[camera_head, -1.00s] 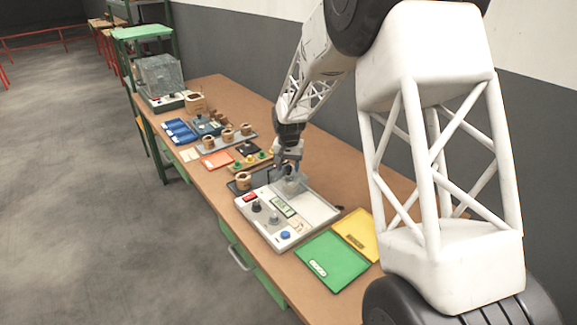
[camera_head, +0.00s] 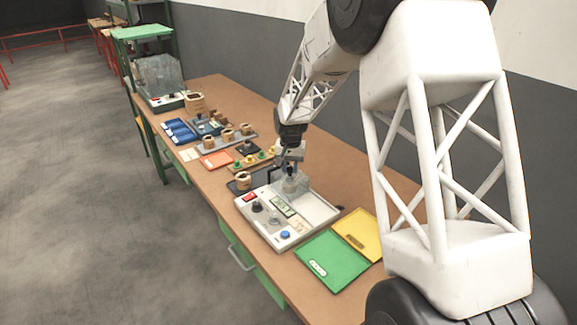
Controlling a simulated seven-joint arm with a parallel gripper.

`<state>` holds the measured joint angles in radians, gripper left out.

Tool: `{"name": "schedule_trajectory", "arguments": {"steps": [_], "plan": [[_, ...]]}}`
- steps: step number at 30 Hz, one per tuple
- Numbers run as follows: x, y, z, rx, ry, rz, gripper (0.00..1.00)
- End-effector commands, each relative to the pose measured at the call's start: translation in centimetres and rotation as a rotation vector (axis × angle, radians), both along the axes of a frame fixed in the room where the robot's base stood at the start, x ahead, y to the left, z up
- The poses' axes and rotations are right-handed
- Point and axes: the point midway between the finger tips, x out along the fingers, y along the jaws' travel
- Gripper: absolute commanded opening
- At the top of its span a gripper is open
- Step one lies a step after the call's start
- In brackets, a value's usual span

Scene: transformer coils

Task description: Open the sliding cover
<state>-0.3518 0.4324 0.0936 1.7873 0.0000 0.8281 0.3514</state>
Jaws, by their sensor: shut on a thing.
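The light-grey test device (camera_head: 318,211) lies on the bench, with a red display, dark knobs, a green-grey screen and a blue button on its top. A small clear cover (camera_head: 291,186) shows at its back, just under my gripper. My gripper (camera_head: 290,172) points down there and is shut on the clear cover. The fingertips are small and partly blend with the clear part, so the exact grip is hard to see. How far the cover stands open cannot be told.
A green tray (camera_head: 332,262) and a yellow tray (camera_head: 358,236) lie right of the device. A wooden coil (camera_head: 243,180) stands close to its left. An orange tray (camera_head: 216,159), more coils and blue trays lie farther off. A clear-covered box (camera_head: 160,78) stands at the far end.

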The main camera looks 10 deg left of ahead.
Motion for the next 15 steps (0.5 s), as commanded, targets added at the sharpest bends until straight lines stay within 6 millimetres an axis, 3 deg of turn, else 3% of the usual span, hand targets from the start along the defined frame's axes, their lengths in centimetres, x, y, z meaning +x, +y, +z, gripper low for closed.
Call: {"name": "schedule_trajectory", "arguments": {"steps": [15], "plan": [[-4.2,-4.3,0.1,0.0,0.0,-0.002,0.0]]}}
